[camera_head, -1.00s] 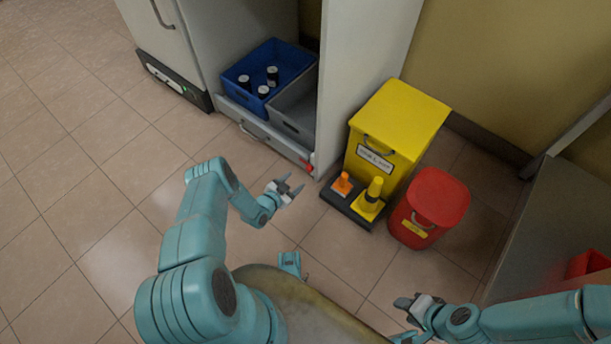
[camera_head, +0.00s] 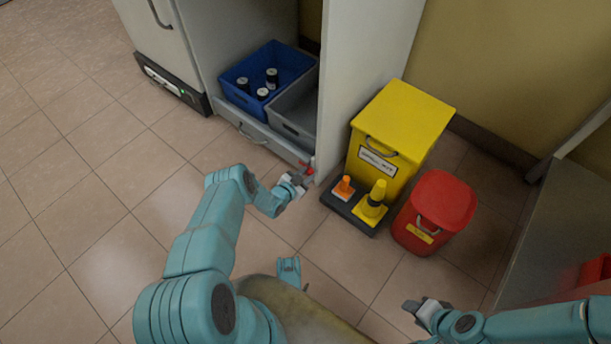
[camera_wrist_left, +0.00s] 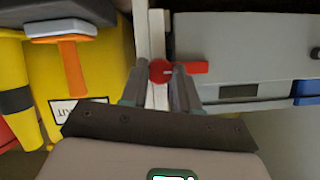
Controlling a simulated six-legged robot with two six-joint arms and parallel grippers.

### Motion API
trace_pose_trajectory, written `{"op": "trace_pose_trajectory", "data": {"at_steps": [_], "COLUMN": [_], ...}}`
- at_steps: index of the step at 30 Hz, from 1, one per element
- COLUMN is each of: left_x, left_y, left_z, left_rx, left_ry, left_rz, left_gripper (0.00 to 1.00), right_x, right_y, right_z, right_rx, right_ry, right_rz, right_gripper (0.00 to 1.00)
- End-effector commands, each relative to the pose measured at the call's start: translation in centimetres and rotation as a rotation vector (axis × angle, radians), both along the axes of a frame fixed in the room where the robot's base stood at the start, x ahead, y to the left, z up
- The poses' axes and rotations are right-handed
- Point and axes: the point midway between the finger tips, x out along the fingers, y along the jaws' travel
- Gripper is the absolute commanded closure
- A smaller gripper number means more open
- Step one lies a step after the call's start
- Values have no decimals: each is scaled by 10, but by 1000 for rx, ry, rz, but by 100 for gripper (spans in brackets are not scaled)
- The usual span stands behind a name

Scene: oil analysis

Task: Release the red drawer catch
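The red drawer catch (camera_head: 309,169) is at the right end of the grey drawer front (camera_head: 265,137), beside the white cabinet side panel. In the left wrist view the catch (camera_wrist_left: 160,71) shows a round knob with a lever pointing right across the drawer front. My left gripper (camera_head: 303,180) is at the catch. In its wrist view the two fingers (camera_wrist_left: 159,88) are apart, one on each side of the knob; I cannot tell whether they touch it. My right gripper (camera_head: 424,308) is low on the right, away from the drawer; its finger gap is unclear.
The drawer holds a blue crate (camera_head: 237,97) with several dark bottles and a grey bin (camera_head: 293,130). Floor at left is clear.

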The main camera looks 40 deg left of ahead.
Motion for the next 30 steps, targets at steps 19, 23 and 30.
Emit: {"op": "trace_pose_trajectory", "data": {"at_steps": [19, 23, 30], "left_x": [-1, -1, -1], "left_y": [-4, -4, -6], "left_z": [-1, -2, -4], "left_rx": [262, 385, 612], "left_ry": [-19, -28, -46], "left_rz": [0, 0, 0], "left_gripper": [100, 100, 100], "right_x": [-3, -3, 0], "right_y": [0, 0, 0], "right_z": [4, 3, -2], "right_rx": [2, 2, 0], "right_ry": [9, 9, 0], "right_rz": [1, 1, 0], "right_gripper": [57, 57, 57]}}
